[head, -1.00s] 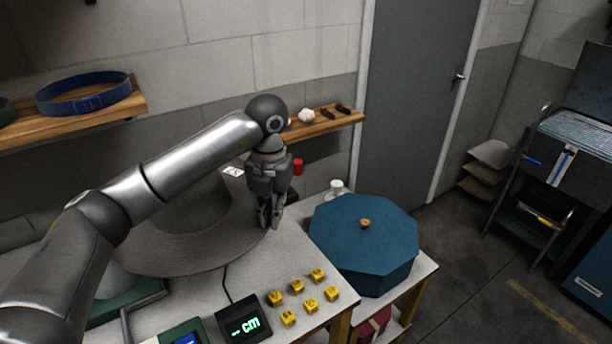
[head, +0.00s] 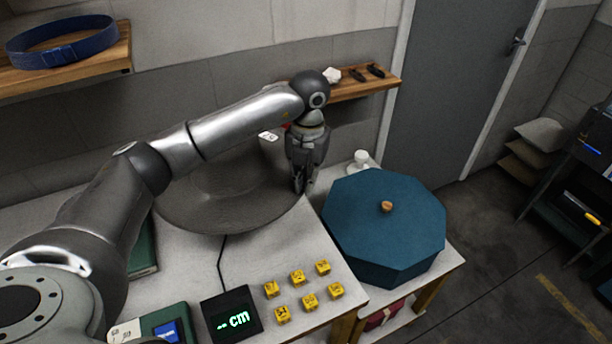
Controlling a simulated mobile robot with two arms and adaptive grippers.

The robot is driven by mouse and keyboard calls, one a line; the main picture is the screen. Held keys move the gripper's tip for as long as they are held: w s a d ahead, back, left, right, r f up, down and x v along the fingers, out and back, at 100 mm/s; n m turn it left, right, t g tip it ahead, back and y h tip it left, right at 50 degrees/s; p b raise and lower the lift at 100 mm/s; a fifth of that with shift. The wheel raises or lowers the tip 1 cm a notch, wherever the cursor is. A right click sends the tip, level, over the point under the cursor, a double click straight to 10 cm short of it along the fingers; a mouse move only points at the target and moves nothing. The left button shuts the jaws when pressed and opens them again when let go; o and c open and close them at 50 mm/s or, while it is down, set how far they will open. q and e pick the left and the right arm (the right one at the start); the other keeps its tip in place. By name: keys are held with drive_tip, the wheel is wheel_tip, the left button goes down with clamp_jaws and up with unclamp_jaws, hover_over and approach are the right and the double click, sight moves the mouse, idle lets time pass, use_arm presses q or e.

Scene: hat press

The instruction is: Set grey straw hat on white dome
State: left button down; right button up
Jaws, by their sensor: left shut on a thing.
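The grey straw hat (head: 225,210) is at the back of the white table, left of centre in the head view, with its broad brim partly behind my left arm. My left gripper (head: 301,186) points down and is shut on the right edge of the brim. I cannot tell whether the hat touches anything below it. I cannot make out the white dome; the hat and my arm cover that part of the table. My right gripper is not in view.
A blue eight-sided box (head: 375,245) with a wooden knob stands on the right. Several yellow cubes (head: 297,277) and a black "cm" display (head: 231,313) are at the front. A wooden shelf (head: 365,88) is on the wall behind my gripper.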

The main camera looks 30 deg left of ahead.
sight(305, 223)
use_arm(q)
wheel_tip(305, 223, down, 2)
drive_tip(key=shift+f+b, duration=0.15)
drive_tip(key=shift+b, duration=0.45)
drive_tip(key=shift+f+b, duration=0.4)
drive_tip(key=shift+f, duration=0.25)
wheel_tip(305, 223, down, 3)
drive_tip(key=shift+r+b, duration=0.1)
drive_tip(key=shift+b, duration=0.8)
drive_tip(key=shift+f+b, duration=1.2)
drive_tip(key=shift+f, duration=0.45)
drive_tip(key=shift+f+b, duration=0.4)
drive_tip(key=shift+f, duration=0.2)
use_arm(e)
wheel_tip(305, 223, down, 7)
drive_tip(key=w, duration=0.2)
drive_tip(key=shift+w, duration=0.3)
use_arm(q)
drive_tip(key=shift+f+b, duration=0.6)
drive_tip(key=shift+f, duration=0.2)
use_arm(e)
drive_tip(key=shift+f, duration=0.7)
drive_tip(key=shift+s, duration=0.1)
use_arm(q)
drive_tip(key=c, duration=1.5)
unclamp_jaws()
